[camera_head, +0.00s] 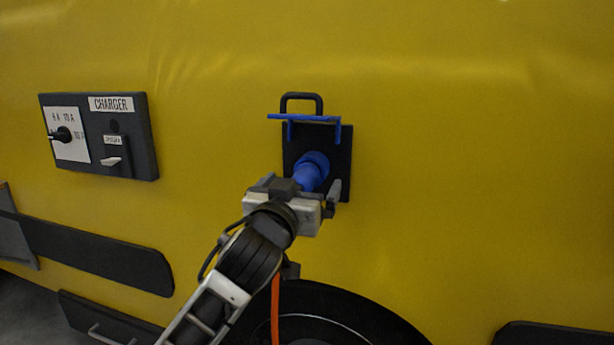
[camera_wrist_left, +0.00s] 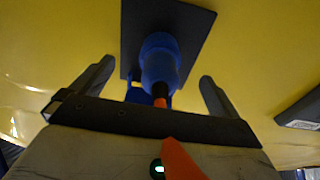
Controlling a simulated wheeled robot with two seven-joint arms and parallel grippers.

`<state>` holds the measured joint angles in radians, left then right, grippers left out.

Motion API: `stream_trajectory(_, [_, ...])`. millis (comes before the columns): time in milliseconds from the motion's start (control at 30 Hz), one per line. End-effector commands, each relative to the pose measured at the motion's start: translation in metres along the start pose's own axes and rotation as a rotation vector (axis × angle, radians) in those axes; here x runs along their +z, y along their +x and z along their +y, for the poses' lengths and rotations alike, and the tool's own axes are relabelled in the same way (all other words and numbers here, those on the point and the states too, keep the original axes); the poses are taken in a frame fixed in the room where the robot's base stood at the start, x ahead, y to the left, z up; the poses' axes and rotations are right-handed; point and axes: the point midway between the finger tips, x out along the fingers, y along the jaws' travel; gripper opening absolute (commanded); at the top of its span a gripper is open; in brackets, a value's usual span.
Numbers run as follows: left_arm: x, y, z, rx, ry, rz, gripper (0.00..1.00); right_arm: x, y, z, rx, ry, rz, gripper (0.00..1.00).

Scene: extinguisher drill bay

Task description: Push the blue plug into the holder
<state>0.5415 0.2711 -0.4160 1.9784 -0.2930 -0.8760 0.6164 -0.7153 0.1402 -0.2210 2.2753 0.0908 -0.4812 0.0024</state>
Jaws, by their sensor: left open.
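The blue plug (camera_head: 311,170) sits against the black plate of the holder (camera_head: 337,148), under a raised blue flap (camera_head: 305,118). I cannot tell how deep it sits. My left gripper (camera_head: 306,184) is right at the plug, covering its lower part in the head view. In the left wrist view the left gripper (camera_wrist_left: 157,74) is open, with one finger on either side of the plug (camera_wrist_left: 159,62) and visible gaps to both. The holder plate (camera_wrist_left: 196,28) lies behind the plug there. My right gripper is not in view.
An orange cable (camera_head: 275,308) hangs below my left gripper and crosses the wrist view (camera_wrist_left: 180,158). A charger panel (camera_head: 134,128) with a knob and switch is on the yellow wall, left. A wheel (camera_head: 340,305) is below. The wall right of the holder is clear.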

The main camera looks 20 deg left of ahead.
Motion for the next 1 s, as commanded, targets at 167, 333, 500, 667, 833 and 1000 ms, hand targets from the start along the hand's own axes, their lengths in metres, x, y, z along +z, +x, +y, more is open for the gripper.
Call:
stream_trajectory(167, [0.001, 0.0, 0.0, 0.0, 0.0, 0.0, 0.67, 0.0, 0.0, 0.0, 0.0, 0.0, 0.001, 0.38])
stream_trajectory(333, [0.001, 0.0, 0.0, 0.0, 0.001, -0.001, 0.19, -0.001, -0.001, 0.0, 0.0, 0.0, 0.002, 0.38])
stream_trajectory(500, [-0.001, -0.001, 0.0, 0.0, 0.001, 0.003, 0.1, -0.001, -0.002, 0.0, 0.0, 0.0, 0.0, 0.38])
stream_trajectory(667, [-0.001, -0.006, 0.0, 0.001, 0.0, 0.002, 0.1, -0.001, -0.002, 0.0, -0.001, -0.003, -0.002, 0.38])
stream_trajectory(833, [-0.001, -0.013, 0.0, 0.0, 0.0, 0.002, 0.1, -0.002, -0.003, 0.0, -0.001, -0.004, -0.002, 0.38])
stream_trajectory(1000, [-0.001, -0.019, 0.0, 0.0, 0.0, 0.002, 0.1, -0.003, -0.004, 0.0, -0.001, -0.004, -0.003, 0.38])
